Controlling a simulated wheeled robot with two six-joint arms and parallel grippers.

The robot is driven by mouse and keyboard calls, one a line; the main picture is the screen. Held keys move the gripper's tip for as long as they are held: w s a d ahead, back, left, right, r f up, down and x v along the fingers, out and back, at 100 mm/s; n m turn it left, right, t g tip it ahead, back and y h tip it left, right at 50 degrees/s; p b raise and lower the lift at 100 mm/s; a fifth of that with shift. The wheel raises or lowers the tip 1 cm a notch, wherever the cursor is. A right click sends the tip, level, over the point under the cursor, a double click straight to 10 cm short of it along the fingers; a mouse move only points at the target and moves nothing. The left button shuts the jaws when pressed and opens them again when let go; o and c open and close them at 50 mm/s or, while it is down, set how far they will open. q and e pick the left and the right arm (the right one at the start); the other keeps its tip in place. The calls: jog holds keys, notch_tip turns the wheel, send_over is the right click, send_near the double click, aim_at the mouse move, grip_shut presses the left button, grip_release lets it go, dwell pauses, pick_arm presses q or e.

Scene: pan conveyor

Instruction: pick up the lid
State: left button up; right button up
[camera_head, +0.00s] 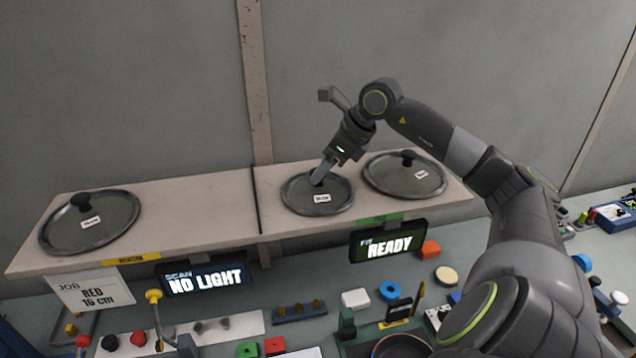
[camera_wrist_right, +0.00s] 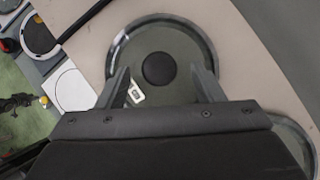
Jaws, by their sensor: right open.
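Three round grey lids with dark knobs lie on the raised shelf: a left lid (camera_head: 110,219), a middle lid (camera_head: 336,205) with a small white label, and a right lid (camera_head: 385,183). My right gripper (camera_head: 319,178) reaches down over the middle lid and hides most of its knob. In the right wrist view my right gripper (camera_wrist_right: 161,72) is open, one finger on either side of the black knob (camera_wrist_right: 158,68). The middle lid (camera_wrist_right: 185,38) appears flat on the shelf. Finger contact with the knob cannot be told. My left gripper is not in view.
The shelf (camera_head: 195,205) has bare room between the left and middle lids. The right lid lies close beside the middle one. Below are a "NO LIGHT" display (camera_head: 205,279), a "READY" display (camera_head: 388,241), a job card (camera_head: 90,289) and a cluttered bench.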

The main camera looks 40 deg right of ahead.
jog(key=shift+p+x, duration=0.6)
jog(key=shift+x, duration=0.75)
jog(key=c, duration=1.3)
jog(key=shift+o, duration=0.2)
jog(key=shift+r, duration=0.1)
